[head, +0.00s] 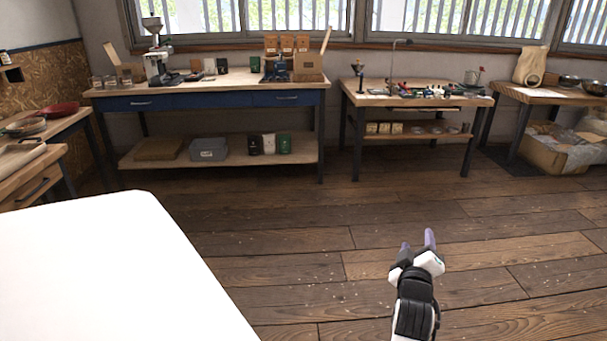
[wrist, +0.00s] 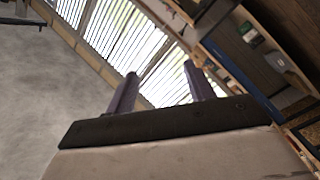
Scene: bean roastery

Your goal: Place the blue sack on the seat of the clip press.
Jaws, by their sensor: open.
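My gripper (head: 418,242) is raised over open floor in the head view, well short of the benches, with its two purple fingers apart and nothing between them. The fingers also show spread in the wrist view (wrist: 160,72), pointing towards the windows. I cannot make out a blue sack for certain in either view. A small dark and blue item (head: 277,71) on the long bench (head: 235,78) may be the clip press, but it is too small to tell. Small bags in black, white and green stand on this bench and on its lower shelf.
A grinder (head: 157,62) stands at the long bench's left. A smaller table (head: 362,98) with tools is right of it, and a side table (head: 530,95) stands far right, a cardboard box (head: 548,153) beneath. A white surface (head: 100,270) fills the near left. The middle floor is clear.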

